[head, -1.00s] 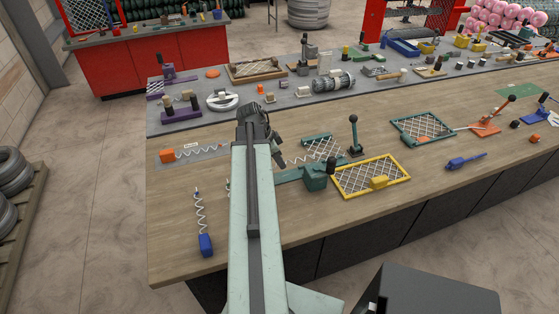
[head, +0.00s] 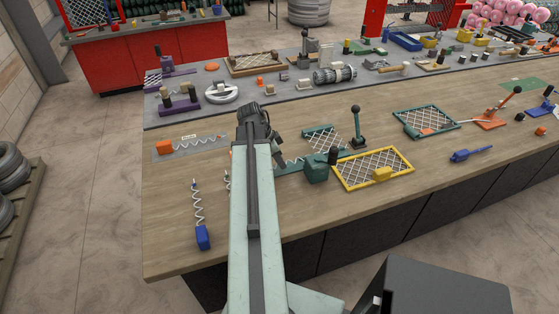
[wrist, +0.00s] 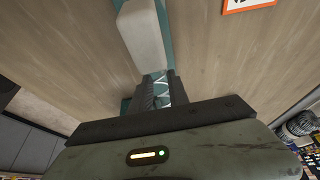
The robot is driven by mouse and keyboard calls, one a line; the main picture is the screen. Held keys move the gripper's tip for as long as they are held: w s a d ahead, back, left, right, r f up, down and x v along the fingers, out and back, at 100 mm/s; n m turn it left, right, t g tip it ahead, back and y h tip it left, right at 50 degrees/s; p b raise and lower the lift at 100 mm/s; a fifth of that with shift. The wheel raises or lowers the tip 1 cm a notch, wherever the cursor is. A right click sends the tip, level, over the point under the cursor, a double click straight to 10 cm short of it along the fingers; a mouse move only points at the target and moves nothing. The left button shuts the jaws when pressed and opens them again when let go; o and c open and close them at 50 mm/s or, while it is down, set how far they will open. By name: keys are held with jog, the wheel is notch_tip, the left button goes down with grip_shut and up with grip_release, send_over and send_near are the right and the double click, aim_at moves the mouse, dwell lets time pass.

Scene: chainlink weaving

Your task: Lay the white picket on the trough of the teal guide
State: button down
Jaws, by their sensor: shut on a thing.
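My gripper (wrist: 159,90) is shut on the white picket at its handle, a pale block (wrist: 142,35); some white wire shows between the fingers. In the head view my gripper (head: 276,140) hangs at the arm's end, and white wavy wire (head: 291,161) shows to its right. The teal guide (head: 316,172) stands on the wooden bench, with its flat strip running left behind my arm. Teal also shows below the handle in the wrist view (wrist: 169,28). I cannot tell whether the picket touches the trough.
An orange-handled picket (head: 165,147) and a blue-handled one (head: 203,237) lie to the left. The bench front between the blue handle and my arm is mostly clear.

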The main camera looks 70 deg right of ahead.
jog(key=shift+f+b, duration=0.6)
jog(key=shift+f, duration=0.05)
jog(key=c, duration=1.2)
grip_release()
jog(key=shift+o, duration=0.2)
jog(key=shift+r, duration=0.15)
jog(key=p+v, duration=0.7)
jog(key=shift+w+a+r, duration=0.15)
jog(key=shift+r, duration=0.2)
jog(key=shift+f, duration=0.1)
